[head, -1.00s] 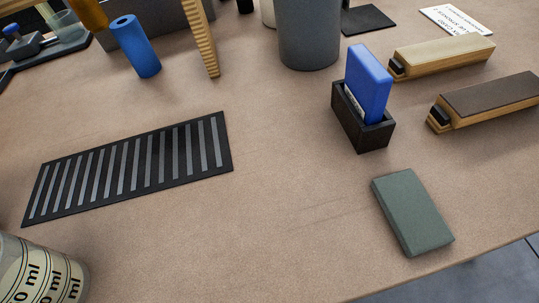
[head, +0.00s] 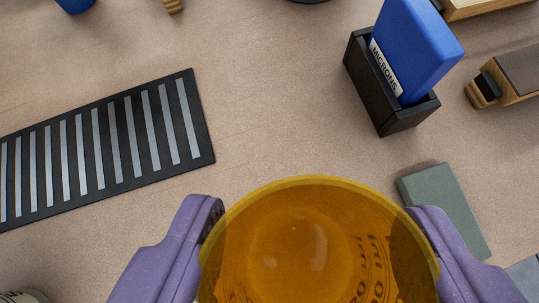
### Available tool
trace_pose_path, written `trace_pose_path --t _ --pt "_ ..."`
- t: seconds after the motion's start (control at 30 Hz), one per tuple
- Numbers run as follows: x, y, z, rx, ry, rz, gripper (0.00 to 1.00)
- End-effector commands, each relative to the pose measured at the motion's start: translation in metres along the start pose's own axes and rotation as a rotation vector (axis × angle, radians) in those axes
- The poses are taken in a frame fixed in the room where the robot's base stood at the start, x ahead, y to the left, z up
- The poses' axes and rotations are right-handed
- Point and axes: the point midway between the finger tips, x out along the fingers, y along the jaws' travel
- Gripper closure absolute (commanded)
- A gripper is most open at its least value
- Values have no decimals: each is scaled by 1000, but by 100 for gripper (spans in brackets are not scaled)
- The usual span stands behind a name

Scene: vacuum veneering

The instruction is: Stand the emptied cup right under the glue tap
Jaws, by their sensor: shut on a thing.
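An amber see-through cup (head: 300,250) with dark printed markings is at the bottom centre of the head view, seen from above into its open mouth. It looks empty inside, though its lower part is cut off by the picture edge. My gripper (head: 315,216), with purple fingers and dark pads, is shut on the cup from left and right. The cup appears held above the table. The glue tap is not in view now.
On the brown table (head: 270,120) lie a black striped mat (head: 203,130) at left and a grey-green block (head: 445,205) at right. A blue block (head: 420,45) stands in a black holder (head: 405,118). A wooden-handled tool (head: 510,85) is at far right.

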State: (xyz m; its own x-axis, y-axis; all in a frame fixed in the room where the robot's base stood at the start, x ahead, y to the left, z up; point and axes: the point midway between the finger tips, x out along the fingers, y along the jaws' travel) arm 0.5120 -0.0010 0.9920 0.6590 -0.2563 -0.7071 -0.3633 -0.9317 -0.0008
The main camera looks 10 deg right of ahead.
Motion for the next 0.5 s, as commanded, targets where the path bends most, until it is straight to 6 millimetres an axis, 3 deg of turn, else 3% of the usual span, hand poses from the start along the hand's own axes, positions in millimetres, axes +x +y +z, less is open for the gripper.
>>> trace_pose_path --t 0.1,0.23,0.5 --pt "13 -6 -10 -1 2 1 71" --pt "32 -5 14 0 0 0 71" --pt "32 -5 14 0 1 0 71"
